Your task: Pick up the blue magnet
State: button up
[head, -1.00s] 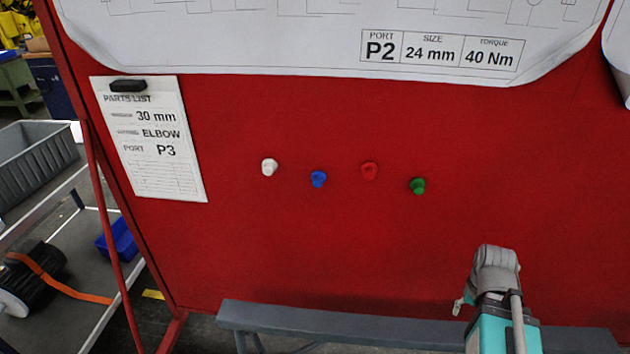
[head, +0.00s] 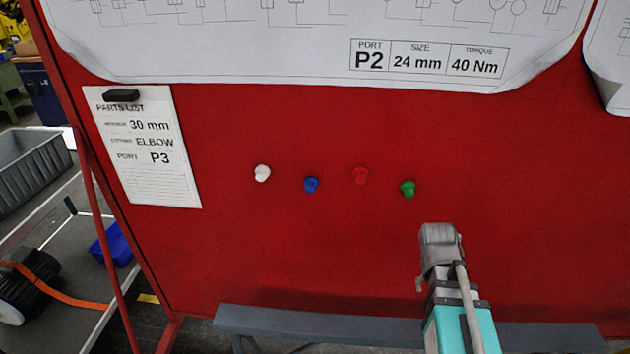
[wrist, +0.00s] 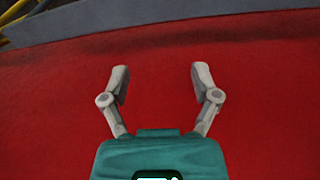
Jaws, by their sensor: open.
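The blue magnet (head: 311,185) sits on the red board (head: 290,245) in the head view, second from the left in a row of magnets. My gripper (head: 420,285) is at the lower right of it in the head view, apart from it; the fingers are mostly hidden there behind the wrist. In the wrist view my gripper (wrist: 160,80) is open and empty, with its two fingers spread over bare red board. The blue magnet is not in the wrist view.
A white magnet (head: 262,173), a red magnet (head: 360,176) and a green magnet (head: 408,189) share the row. A parts list (head: 148,150) hangs at left and a large drawing (head: 250,55) above. A grey bench (head: 300,324) runs below the board.

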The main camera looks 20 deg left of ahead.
jog(key=w+a+r+n+t+h+p, duration=0.1)
jog(key=w+a+r+t+h+p, duration=0.25)
jog(key=a, duration=0.65)
jog(key=n+t+p, duration=0.4)
jog(key=t+p, duration=0.3)
jog(key=p, duration=0.1)
send_near(307, 186)
jog(key=s+r, duration=0.2)
jog(key=shift+w+a+f+y, duration=0.15)
jog(key=shift+a+y, duration=0.1)
jog(key=shift+a, duration=0.15)
jog(key=b+x, duration=0.4)
jog(key=x, duration=0.3)
jog(key=shift+w+d+f, duration=0.15)
jog(key=shift+f, duration=0.25)
jog(key=shift+w+d+f, duration=0.1)
jog(key=shift+w+d, duration=0.15)
jog(key=shift+w, duration=0.15)
